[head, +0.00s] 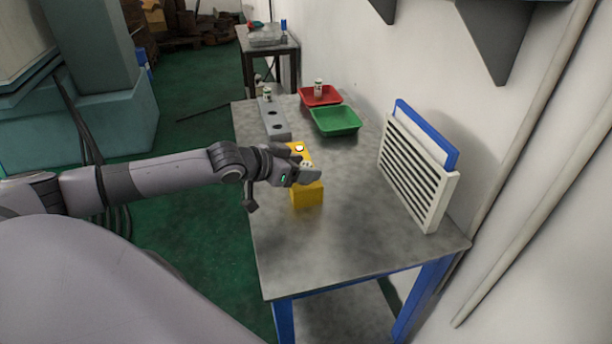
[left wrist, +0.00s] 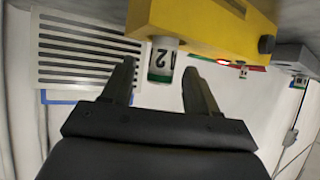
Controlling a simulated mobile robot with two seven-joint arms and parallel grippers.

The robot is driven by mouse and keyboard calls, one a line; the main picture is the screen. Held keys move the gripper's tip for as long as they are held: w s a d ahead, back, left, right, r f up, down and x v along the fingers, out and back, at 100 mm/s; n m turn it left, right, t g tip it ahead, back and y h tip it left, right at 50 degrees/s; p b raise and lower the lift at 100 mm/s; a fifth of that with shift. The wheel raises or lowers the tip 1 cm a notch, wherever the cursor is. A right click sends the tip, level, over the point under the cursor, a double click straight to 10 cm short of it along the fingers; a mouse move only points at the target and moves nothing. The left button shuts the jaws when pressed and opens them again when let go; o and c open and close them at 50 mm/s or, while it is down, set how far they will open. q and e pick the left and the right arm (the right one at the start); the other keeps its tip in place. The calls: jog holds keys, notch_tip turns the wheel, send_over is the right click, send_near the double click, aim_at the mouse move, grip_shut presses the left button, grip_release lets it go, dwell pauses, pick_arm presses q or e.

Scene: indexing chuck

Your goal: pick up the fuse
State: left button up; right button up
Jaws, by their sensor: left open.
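A white fuse with a green band and a dark "2" (left wrist: 163,58) stands in the yellow block (left wrist: 205,25), as the upside-down left wrist view shows. In the head view the yellow block (head: 307,196) is on the metal table, partly hidden by my left gripper (head: 308,173). A small pale piece, perhaps the fuse's top (head: 306,163), shows beside the gripper. My left gripper is open; in the left wrist view its fingertips (left wrist: 158,74) lie either side of the fuse's line. I cannot tell whether they touch it. My right gripper is not in view.
A grey block with holes (head: 273,117) holds another fuse (head: 267,94). A red tray (head: 330,99) holds one fuse (head: 319,87); a green tray (head: 335,121) looks empty. A white slatted panel (head: 416,176) stands at right. The table's front (head: 340,260) is clear.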

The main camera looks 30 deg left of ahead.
pick_arm(q)
grip_shut()
jog(key=shift+r, duration=0.15)
